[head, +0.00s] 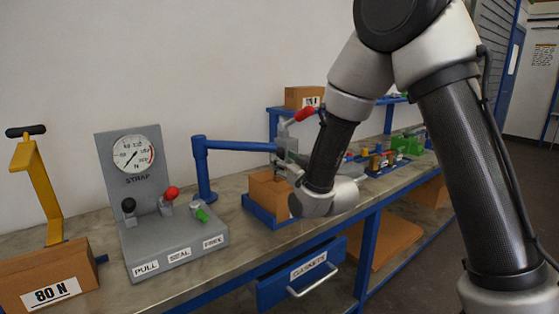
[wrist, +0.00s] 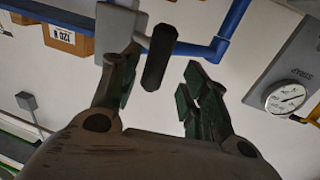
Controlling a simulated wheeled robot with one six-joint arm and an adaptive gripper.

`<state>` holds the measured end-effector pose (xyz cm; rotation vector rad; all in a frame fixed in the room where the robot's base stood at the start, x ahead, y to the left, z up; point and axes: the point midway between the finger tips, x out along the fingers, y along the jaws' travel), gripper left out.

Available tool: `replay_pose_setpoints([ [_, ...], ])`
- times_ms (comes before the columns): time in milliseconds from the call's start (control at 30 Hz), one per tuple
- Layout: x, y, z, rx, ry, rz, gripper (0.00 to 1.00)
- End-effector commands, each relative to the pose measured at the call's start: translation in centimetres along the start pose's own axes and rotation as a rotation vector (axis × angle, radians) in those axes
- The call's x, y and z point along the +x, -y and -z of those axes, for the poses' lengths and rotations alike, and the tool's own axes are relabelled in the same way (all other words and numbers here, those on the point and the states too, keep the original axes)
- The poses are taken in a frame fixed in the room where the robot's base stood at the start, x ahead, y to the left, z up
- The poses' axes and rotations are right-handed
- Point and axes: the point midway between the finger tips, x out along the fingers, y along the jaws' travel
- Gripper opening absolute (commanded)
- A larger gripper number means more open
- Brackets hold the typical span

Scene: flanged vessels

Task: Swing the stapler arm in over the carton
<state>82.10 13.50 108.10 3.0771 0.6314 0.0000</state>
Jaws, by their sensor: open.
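The brown carton (head: 267,194) sits in a blue tray on the bench. The head appears by the carton's far right side; whether it is over the carton I cannot tell. My gripper is mostly hidden by my wrist in the head view. In the wrist view my gripper (wrist: 160,75) is open. A dark upright grip (wrist: 160,57) shows between its fingers, near the blue bar (wrist: 228,28); contact is unclear.
A grey panel with a gauge (head: 134,155) and several coloured knobs stands left of the post. A carton marked 80 N (head: 48,275) and a yellow stand (head: 38,185) are further left. Small parts and a green item (head: 407,142) lie to the right. A blue drawer (head: 300,278) hangs below.

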Motion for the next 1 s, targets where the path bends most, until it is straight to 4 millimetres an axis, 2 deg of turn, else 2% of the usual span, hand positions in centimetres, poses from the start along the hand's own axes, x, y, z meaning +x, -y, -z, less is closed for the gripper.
replay_pose_setpoints([
  [100, -2.1, 0.1, 0.0, 0.000, 0.000, 0.002, 0.46],
  [233, -3.5, 0.2, 0.0, 0.000, -0.001, 0.003, 0.46],
  [567, -4.0, 0.2, 0.0, 0.000, -0.001, 0.003, 0.46],
  [667, -4.0, 0.2, -0.7, 0.002, 0.029, 0.004, 0.46],
  [767, -4.2, 0.4, -3.6, 0.004, 0.151, 0.011, 0.46],
  [867, -5.7, 0.8, -9.0, 0.004, 0.388, 0.029, 0.46],
  [900, -6.9, 0.9, -11.2, 0.002, 0.501, 0.038, 0.46],
  [1000, -10.7, 0.9, -14.2, 0.002, 0.755, 0.052, 0.46],
])
